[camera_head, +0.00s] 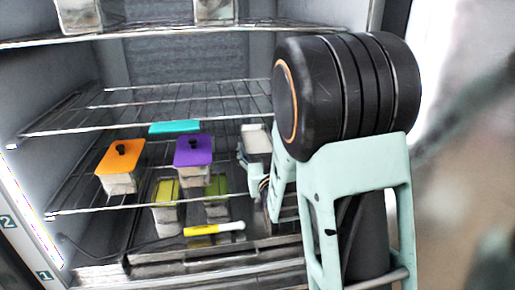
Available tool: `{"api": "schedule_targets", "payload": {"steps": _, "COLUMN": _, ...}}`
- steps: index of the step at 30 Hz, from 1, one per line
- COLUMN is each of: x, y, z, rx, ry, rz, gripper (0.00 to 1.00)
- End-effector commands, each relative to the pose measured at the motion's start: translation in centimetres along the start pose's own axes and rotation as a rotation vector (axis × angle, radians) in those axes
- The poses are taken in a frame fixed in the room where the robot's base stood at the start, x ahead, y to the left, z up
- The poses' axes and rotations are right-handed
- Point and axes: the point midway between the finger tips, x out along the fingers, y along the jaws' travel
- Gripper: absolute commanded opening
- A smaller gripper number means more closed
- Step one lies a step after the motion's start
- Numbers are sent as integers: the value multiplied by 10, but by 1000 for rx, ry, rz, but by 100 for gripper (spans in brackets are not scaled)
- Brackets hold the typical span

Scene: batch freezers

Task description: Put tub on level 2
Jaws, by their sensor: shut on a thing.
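A pale tub with a whitish top (257,138) is at my gripper (258,170), on the right side of the freezer. My gripper is shut on it; the arm and black wrist hide much of the gripper and part of the tub. The tub is beside the purple-lidded tub, at about the height of the wire shelf (80,209) that bears the other lidded tubs. I cannot tell whether it touches that shelf. Labels "2" (7,221) and "1" (44,275) are on the left door frame.
An orange-lidded tub (120,156), a purple-lidded tub (194,152) and a teal lid (174,127) are left of my gripper. Yellow-green tubs (167,193) sit lower, near a yellow-and-white tool (214,229). The wire shelf above (150,122) is empty.

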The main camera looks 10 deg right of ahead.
Motion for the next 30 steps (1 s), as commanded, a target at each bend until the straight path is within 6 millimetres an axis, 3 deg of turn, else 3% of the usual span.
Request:
{"api": "schedule_targets", "payload": {"steps": 8, "x": 0, "y": 0, "z": 0, "rx": 1, "ry": 3, "rz": 0, "gripper": 5}}
{"api": "schedule_targets", "payload": {"steps": 9, "x": 0, "y": 0, "z": 3, "rx": 0, "ry": -3, "rz": 0, "gripper": 64}}
{"api": "schedule_targets", "payload": {"steps": 13, "x": 0, "y": 0, "z": 2, "rx": 0, "ry": -3, "rz": 0, "gripper": 78}}
{"api": "schedule_targets", "payload": {"steps": 30, "x": 2, "y": 0, "z": 1, "rx": 0, "ry": -1, "rz": 0, "gripper": 81}}
